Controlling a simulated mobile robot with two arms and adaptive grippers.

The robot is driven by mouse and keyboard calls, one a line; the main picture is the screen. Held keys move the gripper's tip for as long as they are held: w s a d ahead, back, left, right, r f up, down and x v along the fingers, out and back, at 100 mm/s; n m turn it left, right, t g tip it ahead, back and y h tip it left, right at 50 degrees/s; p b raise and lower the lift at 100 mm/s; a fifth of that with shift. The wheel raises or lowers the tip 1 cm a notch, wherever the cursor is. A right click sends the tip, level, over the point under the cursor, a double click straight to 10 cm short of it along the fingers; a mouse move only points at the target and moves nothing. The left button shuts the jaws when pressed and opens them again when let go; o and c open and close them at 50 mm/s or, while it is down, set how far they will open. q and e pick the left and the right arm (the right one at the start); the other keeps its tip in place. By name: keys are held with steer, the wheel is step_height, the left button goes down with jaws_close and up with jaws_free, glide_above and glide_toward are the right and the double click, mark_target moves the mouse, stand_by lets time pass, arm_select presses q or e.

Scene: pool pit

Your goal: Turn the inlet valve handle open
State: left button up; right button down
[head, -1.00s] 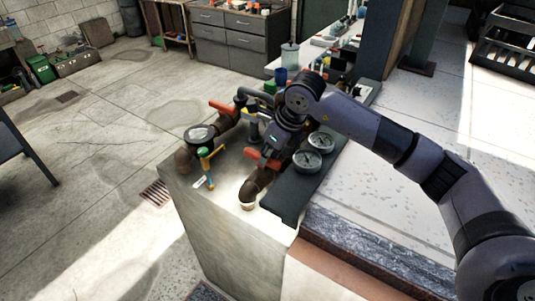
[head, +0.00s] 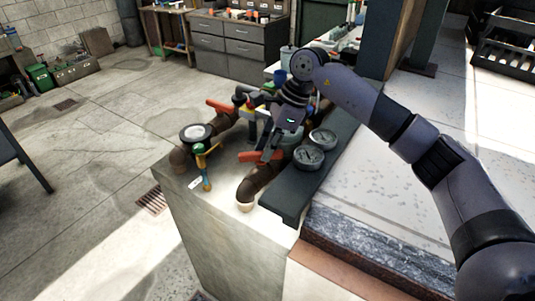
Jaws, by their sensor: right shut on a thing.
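A red-orange valve handle (head: 260,157) sits on the near brown pipe (head: 258,185), on top of the concrete block. My right gripper (head: 267,153) comes down from above and is shut on this handle. Its fingers cover part of the handle, which lies roughly crosswise in the picture. A second red-orange handle (head: 221,107) sits on the farther pipe, apart from the gripper. No label shows which one is the inlet valve. My left gripper is out of view.
Two round gauges (head: 308,156) stand right of the gripper on a dark plate (head: 290,203). A black-rimmed gauge (head: 196,134) and a small green-topped brass valve (head: 204,160) stand to the left.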

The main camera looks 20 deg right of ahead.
steer(key=n, duration=0.2)
steer(key=w+n+g+b, duration=0.1)
steer(key=n, duration=0.1)
steer(key=shift+r+n+g, duration=0.1)
steer(key=shift+n+g, duration=0.2)
steer(key=n, duration=0.1)
steer(key=n+g, duration=0.1)
steer(key=n, duration=0.1)
steer(key=n+h, duration=0.1)
steer(key=n, duration=0.1)
steer(key=shift+w+a+g, duration=0.2)
steer(key=shift+w+g, duration=0.05)
steer(key=shift+g, duration=0.15)
steer(key=c, duration=1.5)
jaws_free()
steer(key=v, duration=1.2)
steer(key=shift+w, duration=0.1)
